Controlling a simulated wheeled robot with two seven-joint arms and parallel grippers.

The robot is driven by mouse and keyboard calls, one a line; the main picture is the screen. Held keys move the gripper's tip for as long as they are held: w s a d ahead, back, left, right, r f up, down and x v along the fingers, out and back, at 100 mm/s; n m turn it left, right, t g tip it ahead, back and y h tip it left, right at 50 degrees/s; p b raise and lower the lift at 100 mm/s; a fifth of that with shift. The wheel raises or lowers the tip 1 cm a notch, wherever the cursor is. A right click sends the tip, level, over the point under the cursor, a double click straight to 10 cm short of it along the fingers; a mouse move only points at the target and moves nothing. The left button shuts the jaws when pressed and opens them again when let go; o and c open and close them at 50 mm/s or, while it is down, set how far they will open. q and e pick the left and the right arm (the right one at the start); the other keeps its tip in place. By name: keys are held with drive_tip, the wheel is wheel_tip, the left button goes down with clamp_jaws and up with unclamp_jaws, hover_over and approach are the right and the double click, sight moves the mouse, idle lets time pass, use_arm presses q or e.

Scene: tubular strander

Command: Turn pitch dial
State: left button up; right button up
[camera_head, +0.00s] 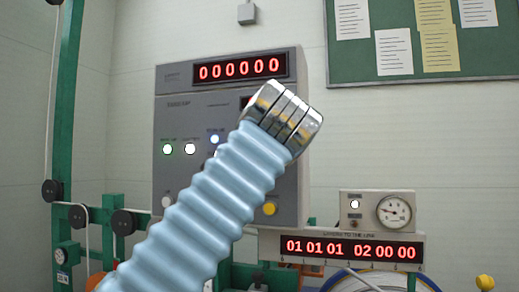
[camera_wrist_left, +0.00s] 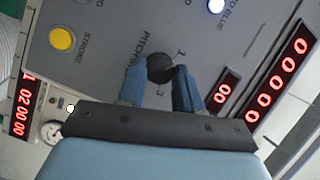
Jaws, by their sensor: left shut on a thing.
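The pitch dial (camera_wrist_left: 160,67) is a round black knob on the grey panel in the left wrist view, with the label PITCH and the numbers 1 and 3 around it. The two blue fingers of my left gripper (camera_wrist_left: 161,82) sit on either side of the dial and are shut on it. In the head view my left arm covers the dial and the gripper. The grey control panel (camera_head: 179,115) stands upright behind the arm. My right gripper is in neither view.
The panel's top display (camera_head: 238,69) reads 000000. A small red display (camera_wrist_left: 223,93) beside the dial reads 00. A yellow button (camera_wrist_left: 62,39) and a lit blue lamp (camera_wrist_left: 216,5) are nearby. A gauge box (camera_head: 365,211) and a long red display (camera_head: 340,249) stand at right.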

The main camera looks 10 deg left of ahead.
use_arm(q)
drive_tip(key=shift+f+n+g, duration=0.15)
drive_tip(key=shift+n+g, duration=0.15)
drive_tip(key=shift+n, duration=0.5)
drive_tip(key=o, duration=1)
drive_tip(key=shift+o, duration=0.2)
drive_tip(key=b+v, duration=0.1)
drive_tip(key=v, duration=1.2)
drive_tip(key=shift+s, duration=0.4)
